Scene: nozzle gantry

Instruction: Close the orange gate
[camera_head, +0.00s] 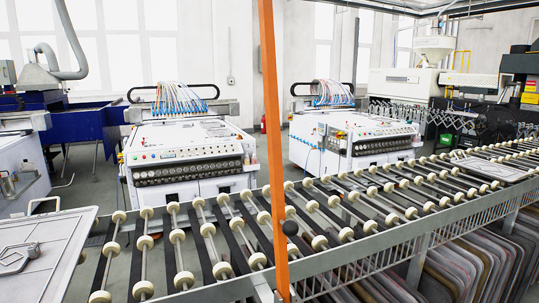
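The orange gate (273,130) shows as a long, narrow orange bar. It stands nearly upright in the middle of the view, from the top edge to the bottom edge, in front of the roller conveyor. Neither of my grippers is in view.
A roller conveyor (330,237) with cream wheels crosses the foreground. A grey panel (75,235) lies at its left, another panel (495,170) at its right. Several upright sheets (485,262) stand below. White control machines (185,150) stand behind, with grey floor between.

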